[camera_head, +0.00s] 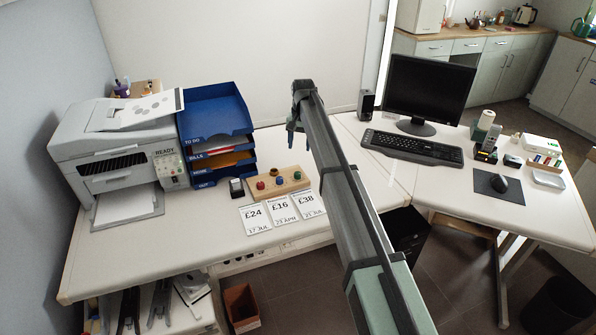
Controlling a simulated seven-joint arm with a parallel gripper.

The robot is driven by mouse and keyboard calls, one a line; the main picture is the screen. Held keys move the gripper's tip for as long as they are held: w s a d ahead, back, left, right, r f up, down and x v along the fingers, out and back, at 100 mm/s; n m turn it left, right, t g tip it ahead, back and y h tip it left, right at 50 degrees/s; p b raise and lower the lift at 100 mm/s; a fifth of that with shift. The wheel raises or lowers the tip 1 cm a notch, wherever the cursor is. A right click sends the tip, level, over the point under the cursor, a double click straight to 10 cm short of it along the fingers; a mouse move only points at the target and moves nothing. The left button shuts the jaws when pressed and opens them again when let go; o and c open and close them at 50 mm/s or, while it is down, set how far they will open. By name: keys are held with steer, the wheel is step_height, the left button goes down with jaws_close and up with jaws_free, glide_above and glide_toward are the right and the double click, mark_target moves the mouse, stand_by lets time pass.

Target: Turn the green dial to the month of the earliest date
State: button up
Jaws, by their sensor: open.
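A wooden block (265,190) on the desk bears a red dial (260,186), a blue dial (280,180) and a green dial (297,176) at its right end. The month marks are too small to read. Three white cards lie in front: £24 (254,218) with a date that looks like 17 JUL, £16 (282,209) with 23 APR, and £38 (307,204) with a small date that seems to end in JUL. My gripper (296,143) is open and empty, above and behind the block, apart from the dials.
A blue letter tray stack (215,110) and a printer (115,150) stand left of the block. A small dark item (236,187) sits just left of the block. A monitor (428,88) and keyboard (412,148) are right of my arm.

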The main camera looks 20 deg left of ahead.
mark_target(298, 173)
steer(key=f, duration=1.2)
steer(key=shift+s+a+f, duration=0.1)
steer(key=shift+a+f, duration=0.2)
steer(key=shift+f, duration=0.05)
jaws_close()
